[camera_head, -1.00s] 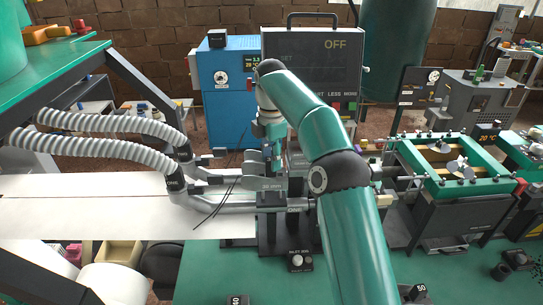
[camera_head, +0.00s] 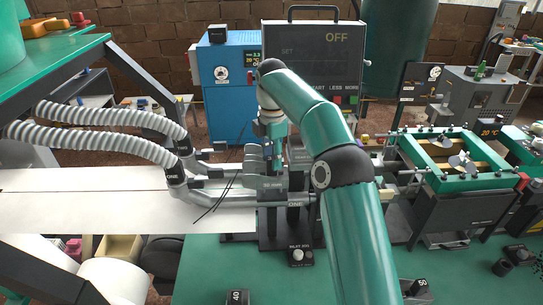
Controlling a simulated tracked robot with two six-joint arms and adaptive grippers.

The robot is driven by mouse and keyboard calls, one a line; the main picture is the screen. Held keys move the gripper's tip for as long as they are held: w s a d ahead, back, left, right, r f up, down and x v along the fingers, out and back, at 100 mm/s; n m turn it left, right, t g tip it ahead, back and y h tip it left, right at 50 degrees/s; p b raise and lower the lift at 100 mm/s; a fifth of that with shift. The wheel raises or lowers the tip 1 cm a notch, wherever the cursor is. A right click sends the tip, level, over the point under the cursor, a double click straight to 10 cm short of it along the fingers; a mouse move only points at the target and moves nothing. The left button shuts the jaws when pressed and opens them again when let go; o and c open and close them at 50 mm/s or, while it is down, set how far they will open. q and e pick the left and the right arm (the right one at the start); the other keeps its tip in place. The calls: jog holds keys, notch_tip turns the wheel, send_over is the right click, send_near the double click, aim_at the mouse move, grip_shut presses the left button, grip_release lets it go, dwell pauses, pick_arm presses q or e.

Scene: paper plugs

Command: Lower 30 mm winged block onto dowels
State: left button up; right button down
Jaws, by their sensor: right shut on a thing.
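My right gripper (camera_head: 268,172) points straight down above the middle of the dark press stand (camera_head: 283,243). It is shut on a grey block (camera_head: 264,183) that carries a small label, which I cannot read for certain. My left gripper is out of view.
Two ribbed grey hoses (camera_head: 95,118) run in from the left above a long white paper sheet (camera_head: 95,205). A dark control panel (camera_head: 318,60) reading OFF and a blue cabinet (camera_head: 222,85) stand behind. A green-framed machine (camera_head: 470,183) is at right. The green table (camera_head: 210,275) is mostly clear in front.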

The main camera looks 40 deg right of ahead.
jog(key=shift+r+p, duration=0.1)
jog(key=shift+p, duration=0.65)
dwell(0.9)
jog(key=shift+f+b, duration=1.15)
jog(key=shift+f, duration=0.9)
jog(key=c, duration=0.6)
grip_release()
jog(key=shift+r, duration=0.1)
jog(key=shift+r+p, duration=1.55)
jog(key=shift+p, duration=0.2)
jog(key=shift+r+p, duration=0.55)
jog(key=shift+r, duration=0.6)
